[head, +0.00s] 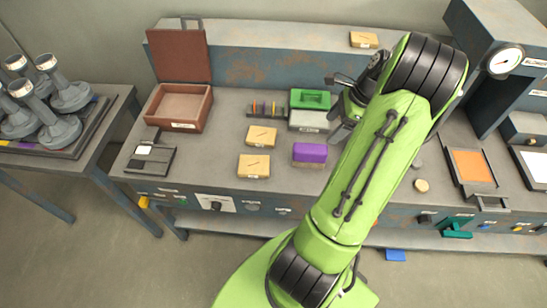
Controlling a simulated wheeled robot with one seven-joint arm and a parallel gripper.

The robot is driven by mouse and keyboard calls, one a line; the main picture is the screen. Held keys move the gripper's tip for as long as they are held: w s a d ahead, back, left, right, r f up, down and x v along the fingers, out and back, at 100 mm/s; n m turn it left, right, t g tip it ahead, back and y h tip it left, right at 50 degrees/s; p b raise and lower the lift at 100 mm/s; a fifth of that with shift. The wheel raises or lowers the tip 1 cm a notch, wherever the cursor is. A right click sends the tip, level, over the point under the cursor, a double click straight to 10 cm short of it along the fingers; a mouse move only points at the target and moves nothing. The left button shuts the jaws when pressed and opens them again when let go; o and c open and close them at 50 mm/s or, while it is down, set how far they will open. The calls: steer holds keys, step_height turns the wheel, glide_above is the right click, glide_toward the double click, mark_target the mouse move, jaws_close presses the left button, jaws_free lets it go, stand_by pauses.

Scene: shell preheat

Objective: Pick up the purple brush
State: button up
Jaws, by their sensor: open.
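The purple brush (310,153) looks like a purple block with a thin darker edge below it, lying on the grey workbench (225,165) near the middle. My gripper (346,106) is above the bench, up and to the right of the purple brush and apart from it. It is open, and I see nothing held in it. My green arm hides part of the bench to the right of the brush.
A green-topped grey box (309,121) stands just behind the brush. Two tan boxes (254,166) (261,137) lie to its left. A brown open-lidded box (179,106) stands further left. A small round tan disc (421,185) lies right of my arm.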

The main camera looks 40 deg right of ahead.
mark_target(312, 147)
steer(key=b+x, duration=0.2)
steer(key=x, duration=0.8)
steer(key=shift+s+f+b, duration=0.1)
steer(key=shift+f+b, duration=0.05)
steer(key=shift+b, duration=0.25)
steer(key=b+x, duration=0.1)
steer(key=x, duration=0.4)
steer(key=shift+w, duration=0.25)
steer(key=shift+f, duration=0.15)
steer(key=shift+f, duration=0.25)
steer(key=c, duration=1.2)
steer(key=shift+o, duration=0.2)
steer(key=shift+r, duration=0.1)
